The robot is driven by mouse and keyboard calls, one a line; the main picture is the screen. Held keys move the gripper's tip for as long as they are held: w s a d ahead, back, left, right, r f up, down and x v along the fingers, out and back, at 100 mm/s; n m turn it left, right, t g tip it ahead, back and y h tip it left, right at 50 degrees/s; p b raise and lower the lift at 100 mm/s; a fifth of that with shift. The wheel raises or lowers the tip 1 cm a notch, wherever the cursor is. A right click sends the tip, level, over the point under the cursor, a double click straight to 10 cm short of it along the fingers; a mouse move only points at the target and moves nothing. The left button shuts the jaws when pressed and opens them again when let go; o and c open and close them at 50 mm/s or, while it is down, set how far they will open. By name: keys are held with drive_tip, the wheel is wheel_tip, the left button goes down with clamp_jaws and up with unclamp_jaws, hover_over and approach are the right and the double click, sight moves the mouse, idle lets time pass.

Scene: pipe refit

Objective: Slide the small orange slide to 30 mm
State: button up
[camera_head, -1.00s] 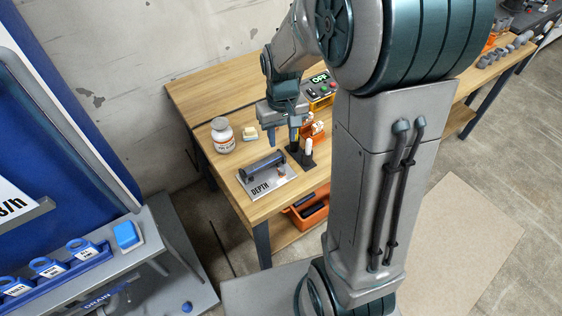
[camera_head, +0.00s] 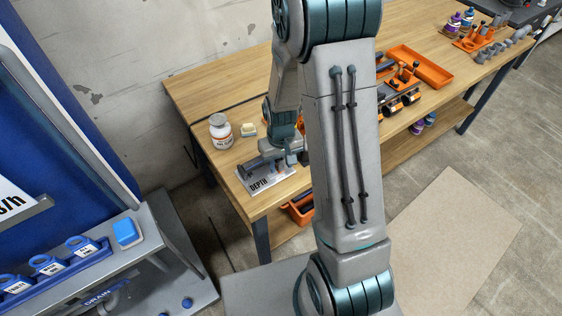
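The depth gauge lies on a light plate marked DEPTH (camera_head: 257,184) near the front left of the wooden table, with a dark cylindrical body (camera_head: 252,164) along its back. My gripper (camera_head: 290,160) is low over the right end of this gauge, with its fingers pointing down. It hides that end, and I cannot make out the small orange slide there. The scale and the 30 mm mark are too small to read. Whether the fingers are apart, shut or touching the slide cannot be seen.
A white jar (camera_head: 220,132) and a small pale block (camera_head: 248,130) stand behind the gauge. An orange bin (camera_head: 300,210) is below the tabletop. An orange tray (camera_head: 420,67) and orange holders lie to the right. The table's back left is clear.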

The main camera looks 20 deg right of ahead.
clamp_jaws()
drive_tip(key=shift+s+a+f+b, duration=0.1)
drive_tip(key=shift+a+b, duration=0.1)
drive_tip(key=shift+b, duration=0.2)
unclamp_jaws()
drive_tip(key=shift+r, duration=0.2)
